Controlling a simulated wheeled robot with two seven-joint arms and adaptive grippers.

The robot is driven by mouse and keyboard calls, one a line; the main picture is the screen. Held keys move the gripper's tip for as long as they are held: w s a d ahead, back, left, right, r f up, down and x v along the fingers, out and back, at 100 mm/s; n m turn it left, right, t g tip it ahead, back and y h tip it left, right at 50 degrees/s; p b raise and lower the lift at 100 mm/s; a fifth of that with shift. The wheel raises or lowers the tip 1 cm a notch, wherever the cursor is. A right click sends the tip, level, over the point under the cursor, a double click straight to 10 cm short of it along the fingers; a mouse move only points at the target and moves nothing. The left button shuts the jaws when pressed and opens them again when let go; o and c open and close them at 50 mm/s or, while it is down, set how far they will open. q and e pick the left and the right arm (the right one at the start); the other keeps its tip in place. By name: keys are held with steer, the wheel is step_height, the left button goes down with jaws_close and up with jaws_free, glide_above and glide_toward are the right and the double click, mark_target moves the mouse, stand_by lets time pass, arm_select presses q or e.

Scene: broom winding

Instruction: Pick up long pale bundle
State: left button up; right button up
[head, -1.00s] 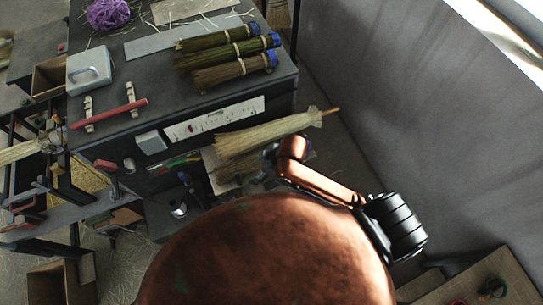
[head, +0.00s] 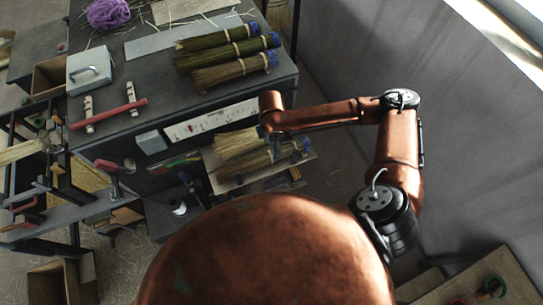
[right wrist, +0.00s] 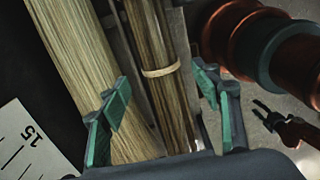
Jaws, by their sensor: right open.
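The long pale bundle (head: 232,143) lies on the low shelf board below the bench front; my right arm hides its right part. In the right wrist view the pale bundle (right wrist: 85,75) fills the left side and runs behind the left finger. My right gripper (right wrist: 163,78) is open and empty, its green-padded fingers straddling a darker tied bundle (right wrist: 160,72) and the pale bundle's edge. Contact cannot be told. The darker bundle (head: 245,168) lies beside the pale one in the head view. My left gripper is not in view.
Several tied bundles with blue ends (head: 235,70) lie on the bench top (head: 120,125). A scale plate (head: 210,120) is on the bench front. A grey wall (head: 440,110) stands to the right. A clamp frame with another pale broom (head: 22,150) is at the left.

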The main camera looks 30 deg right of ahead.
step_height(320, 180, down, 6)
steer(key=shift+a+r+p, duration=0.1)
steer(key=shift+p, duration=0.4)
steer(key=shift+c, duration=0.5)
steer(key=c, duration=1.2)
steer(key=shift+o, duration=0.2)
steer(key=shift+r, duration=0.1)
